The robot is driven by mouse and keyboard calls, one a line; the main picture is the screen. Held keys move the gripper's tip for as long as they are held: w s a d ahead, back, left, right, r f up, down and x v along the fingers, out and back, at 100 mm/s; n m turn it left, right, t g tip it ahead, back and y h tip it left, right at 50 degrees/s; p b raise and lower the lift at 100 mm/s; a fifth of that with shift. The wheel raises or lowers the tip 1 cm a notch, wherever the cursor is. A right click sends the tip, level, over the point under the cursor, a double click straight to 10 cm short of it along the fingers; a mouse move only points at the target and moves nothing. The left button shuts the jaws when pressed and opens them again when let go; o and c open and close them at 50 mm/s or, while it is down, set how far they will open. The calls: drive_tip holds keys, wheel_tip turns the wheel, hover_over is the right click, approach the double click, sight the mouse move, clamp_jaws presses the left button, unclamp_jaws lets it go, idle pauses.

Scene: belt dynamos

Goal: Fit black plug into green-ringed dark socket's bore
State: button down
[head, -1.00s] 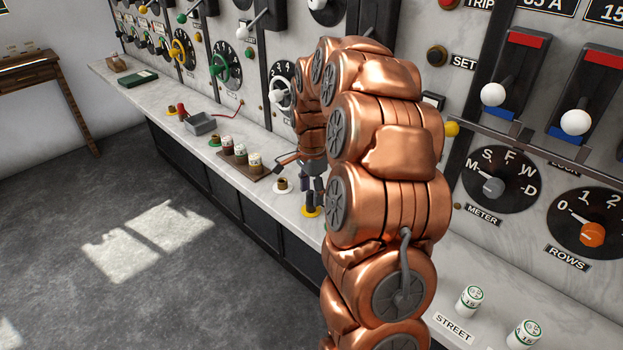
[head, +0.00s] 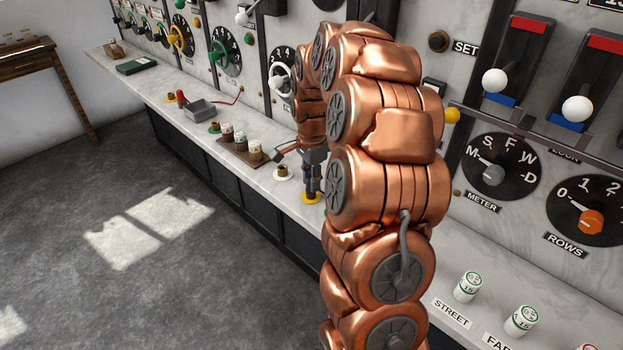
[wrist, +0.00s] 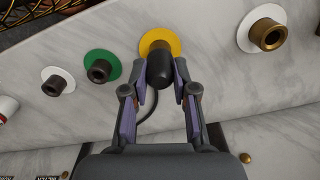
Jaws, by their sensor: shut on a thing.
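The black plug (wrist: 160,70) stands at the yellow ring (wrist: 157,40) in the wrist view, with a dark cable beside it. My gripper (wrist: 163,75) is shut on the plug, one finger on each side. Whether the plug's lower end sits in a bore there is hidden. The green-ringed dark socket (wrist: 101,70) is just left of the plug in the wrist view, its bore open and empty. In the head view my gripper (head: 312,188) is low over the yellow ring (head: 311,198), and my arm hides the green-ringed dark socket.
A white-ringed dark socket (wrist: 54,83) and a white-ringed brass socket (wrist: 267,35) flank these in the wrist view. In the head view a wooden rack of fuses (head: 232,152), a grey tray (head: 200,110) and another green-ringed socket (head: 214,128) are farther along the marble ledge.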

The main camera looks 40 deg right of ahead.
drive_tip(key=shift+r, duration=2.25)
drive_tip(key=s+d+r+p, duration=0.1)
drive_tip(key=s+r+p, duration=0.3)
drive_tip(key=s, duration=0.4)
drive_tip(key=shift+s+r+p, duration=0.2)
drive_tip(key=shift+r+p, duration=0.15)
drive_tip(key=shift+p, duration=0.4)
drive_tip(key=shift+d+f+b, duration=0.1)
drive_tip(key=shift+f+b, duration=0.1)
drive_tip(key=shift+b, duration=0.45)
drive_tip(key=shift+f+b, duration=1.7)
drive_tip(key=shift+f, duration=1.05)
drive_tip(key=shift+b, duration=1)
